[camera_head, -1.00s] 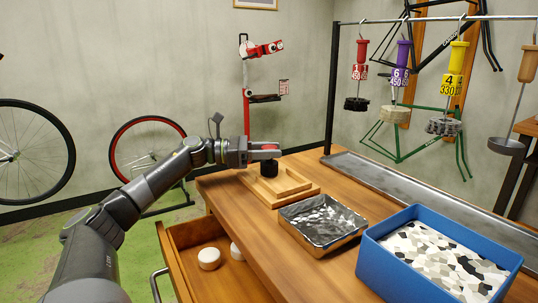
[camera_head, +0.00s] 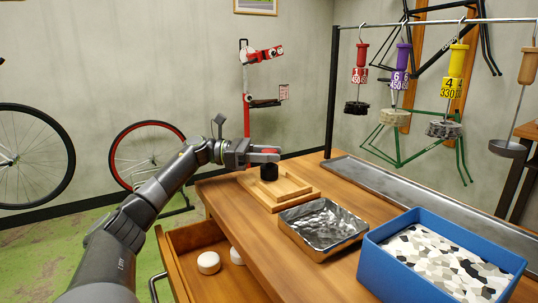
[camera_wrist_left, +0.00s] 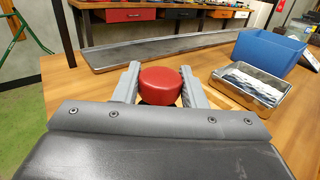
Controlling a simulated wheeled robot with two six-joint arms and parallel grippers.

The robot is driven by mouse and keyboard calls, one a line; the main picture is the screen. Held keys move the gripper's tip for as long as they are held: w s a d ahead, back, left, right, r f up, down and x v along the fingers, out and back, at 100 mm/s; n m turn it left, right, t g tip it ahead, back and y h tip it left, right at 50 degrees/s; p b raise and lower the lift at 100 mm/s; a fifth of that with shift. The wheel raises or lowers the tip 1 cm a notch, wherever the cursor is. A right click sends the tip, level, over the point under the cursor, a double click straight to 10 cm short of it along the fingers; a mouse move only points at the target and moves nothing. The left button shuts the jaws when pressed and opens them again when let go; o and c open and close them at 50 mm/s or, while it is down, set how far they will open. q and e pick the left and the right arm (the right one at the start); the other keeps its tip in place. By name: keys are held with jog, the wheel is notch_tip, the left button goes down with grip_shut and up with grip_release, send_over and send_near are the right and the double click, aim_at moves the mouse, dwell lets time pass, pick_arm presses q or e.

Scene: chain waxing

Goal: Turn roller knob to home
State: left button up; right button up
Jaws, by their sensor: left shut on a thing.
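The roller knob (camera_wrist_left: 160,85) has a round red top, seen in the left wrist view between the fingers. In the head view its black lower body (camera_head: 269,172) shows beneath the fingers, above a wooden stand (camera_head: 290,190) on the workbench. My left gripper (camera_head: 268,154) comes in from the left and is shut on the knob. The left wrist view shows its two grey fingers (camera_wrist_left: 160,83) on either side of the red top. The wrist view hides the knob's lower part. My right gripper is not in view.
A foil-like metal tray (camera_head: 322,228) and a blue bin (camera_head: 440,255) with pale chips stand on the bench. An open drawer (camera_head: 205,240) holds white round pieces. A long grey tray (camera_head: 420,198) lies along the back, below several hanging tools with coloured handles.

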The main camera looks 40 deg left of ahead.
pick_arm(q)
jog(key=o, duration=0.7)
jog(key=shift+r, duration=0.2)
jog(key=shift+o, duration=1.3)
jog(key=shift+f, duration=0.1)
jog(key=shift+a, duration=0.1)
jog(key=b+v, duration=0.1)
jog(key=v, duration=1.6)
jog(key=shift+s, duration=0.15)
